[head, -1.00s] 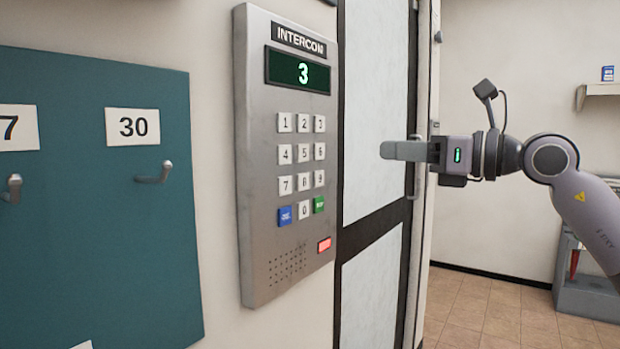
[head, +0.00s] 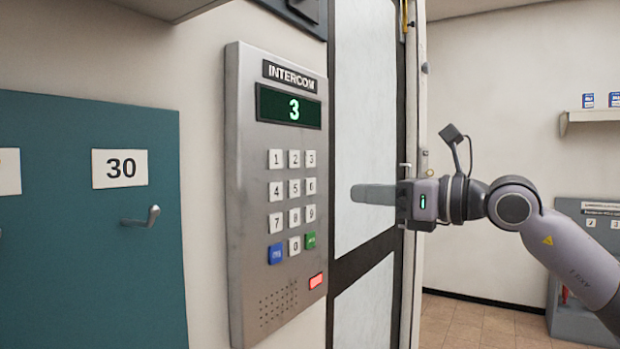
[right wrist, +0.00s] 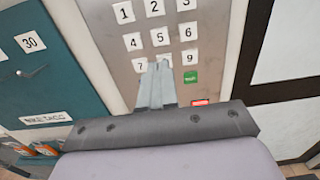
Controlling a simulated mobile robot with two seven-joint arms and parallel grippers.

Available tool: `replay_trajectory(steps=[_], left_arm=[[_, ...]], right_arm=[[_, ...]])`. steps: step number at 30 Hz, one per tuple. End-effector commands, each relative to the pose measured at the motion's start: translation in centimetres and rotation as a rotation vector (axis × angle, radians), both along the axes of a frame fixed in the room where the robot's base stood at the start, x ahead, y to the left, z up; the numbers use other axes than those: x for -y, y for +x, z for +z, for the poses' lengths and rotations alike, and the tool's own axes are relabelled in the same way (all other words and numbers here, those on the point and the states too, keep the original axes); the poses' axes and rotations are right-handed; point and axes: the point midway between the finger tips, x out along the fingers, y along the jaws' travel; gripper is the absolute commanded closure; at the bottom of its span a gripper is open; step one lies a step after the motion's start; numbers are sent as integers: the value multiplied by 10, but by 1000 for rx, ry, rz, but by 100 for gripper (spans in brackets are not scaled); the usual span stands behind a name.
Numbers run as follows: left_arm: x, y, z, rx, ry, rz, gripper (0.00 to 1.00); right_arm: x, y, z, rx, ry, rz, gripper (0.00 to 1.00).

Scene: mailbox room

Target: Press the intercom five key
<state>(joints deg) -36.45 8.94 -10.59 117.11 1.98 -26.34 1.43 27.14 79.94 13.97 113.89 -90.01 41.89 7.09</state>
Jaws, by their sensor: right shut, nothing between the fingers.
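The grey intercom panel (head: 245,230) is mounted on the wall, and its green display (head: 288,107) reads 3. The five key (head: 294,188) is a white square in the middle column, second row. It also shows in the right wrist view (right wrist: 160,36), just beyond my fingertips. My right gripper (head: 354,194) is shut and empty, to the right of the panel at about the height of the five key. In the right wrist view my right gripper (right wrist: 158,66) covers the eight key's area and the lower keys. My left gripper is not in view.
A teal mailbox door (head: 90,240) with label 30 and a projecting handle (head: 142,217) is left of the panel. A door with white panes (head: 360,120) stands behind my right gripper. A shelf (head: 590,117) is at the far right.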

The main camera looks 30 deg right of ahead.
Motion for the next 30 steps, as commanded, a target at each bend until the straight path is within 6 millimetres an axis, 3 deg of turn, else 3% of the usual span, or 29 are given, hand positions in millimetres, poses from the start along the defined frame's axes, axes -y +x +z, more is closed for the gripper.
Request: replay_trajectory(steps=[1,6,24,30], left_arm=[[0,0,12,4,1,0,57],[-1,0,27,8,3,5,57],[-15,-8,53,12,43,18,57],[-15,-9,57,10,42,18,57]], right_arm=[[-2,5,7,1,3,2,100],[-9,20,7,3,2,4,100],[-37,88,4,3,4,3,100],[-42,99,2,3,0,1,100]])
